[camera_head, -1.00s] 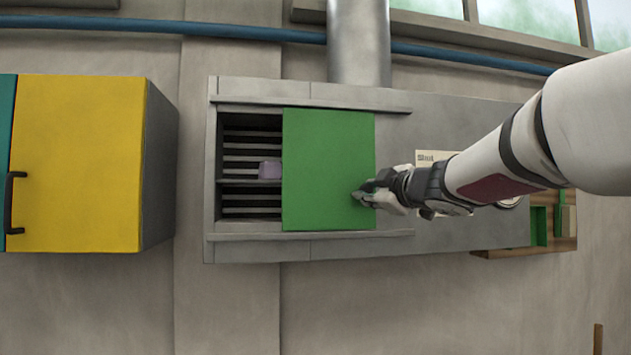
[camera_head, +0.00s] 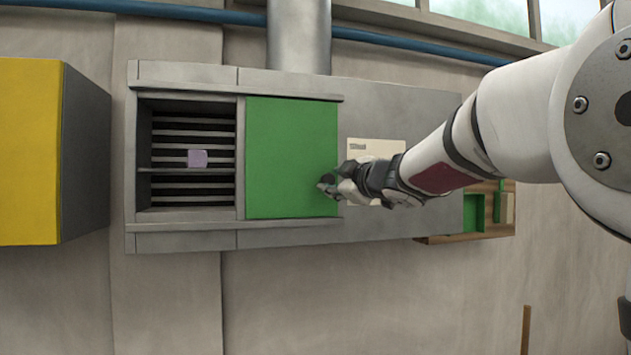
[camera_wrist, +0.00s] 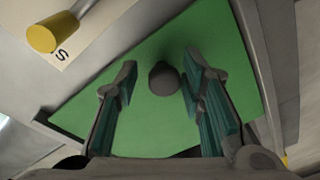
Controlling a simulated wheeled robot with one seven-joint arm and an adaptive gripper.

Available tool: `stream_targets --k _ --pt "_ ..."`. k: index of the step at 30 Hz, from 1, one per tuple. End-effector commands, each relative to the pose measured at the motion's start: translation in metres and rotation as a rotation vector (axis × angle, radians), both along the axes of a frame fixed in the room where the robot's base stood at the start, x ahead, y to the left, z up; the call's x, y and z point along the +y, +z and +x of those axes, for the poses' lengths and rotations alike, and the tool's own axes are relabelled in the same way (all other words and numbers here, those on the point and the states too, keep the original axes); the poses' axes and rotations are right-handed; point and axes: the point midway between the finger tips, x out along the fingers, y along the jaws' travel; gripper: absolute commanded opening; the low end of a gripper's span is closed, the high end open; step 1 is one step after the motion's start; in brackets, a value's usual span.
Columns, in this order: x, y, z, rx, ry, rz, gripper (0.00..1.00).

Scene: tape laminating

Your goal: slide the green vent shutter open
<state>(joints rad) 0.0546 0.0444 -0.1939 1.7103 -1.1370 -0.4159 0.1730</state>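The green vent shutter (camera_head: 290,155) is a flat panel in a grey wall housing, between an upper and a lower rail. It stands to the right of the vent opening, whose dark slats (camera_head: 192,190) are uncovered. My gripper (camera_head: 327,184) is at the shutter's right edge, low down. In the wrist view, the green shutter (camera_wrist: 150,125) fills the middle, with a dark round knob (camera_wrist: 163,78) on it. My gripper (camera_wrist: 160,65) has its fingers apart, one on each side of the knob; a small gap seems to show beside it.
A small purple square (camera_head: 197,158) shows at the slats. A cream label (camera_head: 375,147) is right of the shutter; a yellow-tipped lever (camera_wrist: 42,38) shows in the wrist view. A yellow cabinet (camera_head: 30,150) is at left, and a wooden box (camera_head: 505,205) at lower right.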

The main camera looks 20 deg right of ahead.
Motion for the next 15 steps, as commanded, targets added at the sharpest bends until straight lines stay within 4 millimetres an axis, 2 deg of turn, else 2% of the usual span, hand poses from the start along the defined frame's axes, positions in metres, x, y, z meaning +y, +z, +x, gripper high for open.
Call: stream_targets --k 10,15 --pt "0.003 0.001 -0.001 -0.002 0.006 0.000 0.45" --pt "0.000 0.002 -0.018 -0.003 0.005 0.001 0.45"
